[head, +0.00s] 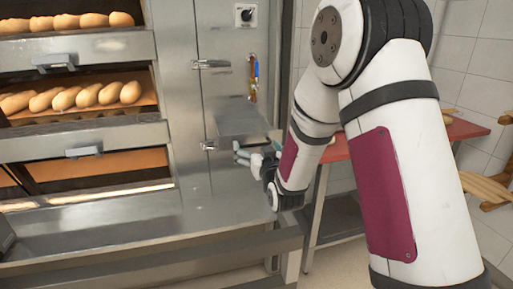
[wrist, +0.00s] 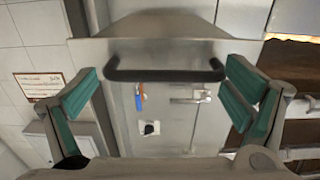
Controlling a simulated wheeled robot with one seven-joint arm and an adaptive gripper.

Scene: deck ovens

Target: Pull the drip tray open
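The drip tray is a grey steel piece that juts from the oven's right-hand panel in the head view (head: 243,117). In the wrist view its steel face (wrist: 165,50) fills the upper middle, with a black bar handle (wrist: 165,76) across it. My gripper (head: 243,157) is just below and in front of the tray in the head view. In the wrist view my gripper (wrist: 161,80) is open, its teal pads spread wide to either side of the handle. Neither pad visibly touches the handle. The handle is not clearly visible in the head view.
The deck oven (head: 75,215) with several loaves (head: 85,96) stands at the left. A red-topped table (head: 335,150) stands behind my arm at the right.

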